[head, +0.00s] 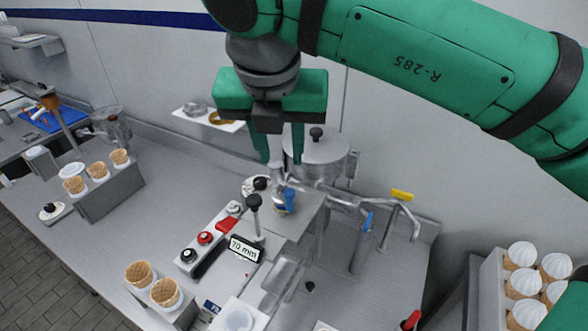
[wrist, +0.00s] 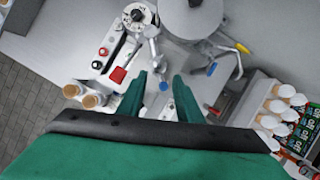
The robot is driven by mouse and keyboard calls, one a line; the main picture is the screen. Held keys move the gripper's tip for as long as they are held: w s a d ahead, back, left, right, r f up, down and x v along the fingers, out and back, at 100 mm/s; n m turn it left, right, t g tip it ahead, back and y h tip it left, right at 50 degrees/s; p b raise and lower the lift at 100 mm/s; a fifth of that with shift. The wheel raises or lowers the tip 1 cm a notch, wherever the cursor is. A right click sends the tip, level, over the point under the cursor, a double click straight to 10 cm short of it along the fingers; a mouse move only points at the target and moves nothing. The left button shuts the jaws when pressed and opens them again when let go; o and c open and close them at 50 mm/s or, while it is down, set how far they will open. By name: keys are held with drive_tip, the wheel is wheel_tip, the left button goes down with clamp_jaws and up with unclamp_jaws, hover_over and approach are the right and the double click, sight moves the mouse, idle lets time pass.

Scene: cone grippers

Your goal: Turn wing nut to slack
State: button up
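My gripper (head: 282,160) is open, with two green fingers pointing down and a gap between them. In the wrist view the fingertips (wrist: 160,78) stand apart over the steel machine. A small blue part (head: 284,203), which may be the wing nut, sits on the machine below the fingers. In the wrist view a small blue spot (wrist: 163,87) shows between the fingers; its wings cannot be made out. The fingers appear to be above the part, not closed on it. A "70 mm" sign (head: 244,248) stands in front of the machine.
A lidded pot (head: 316,147) is behind. Blue (head: 368,222) and yellow (head: 402,195) handles are at right. Cones fill a rack (head: 490,285) at far right.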

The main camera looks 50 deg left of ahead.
sight(283, 183)
drive_tip(key=x, duration=1)
drive_tip(key=shift+s+a, duration=0.15)
drive_tip(key=shift+s, duration=0.1)
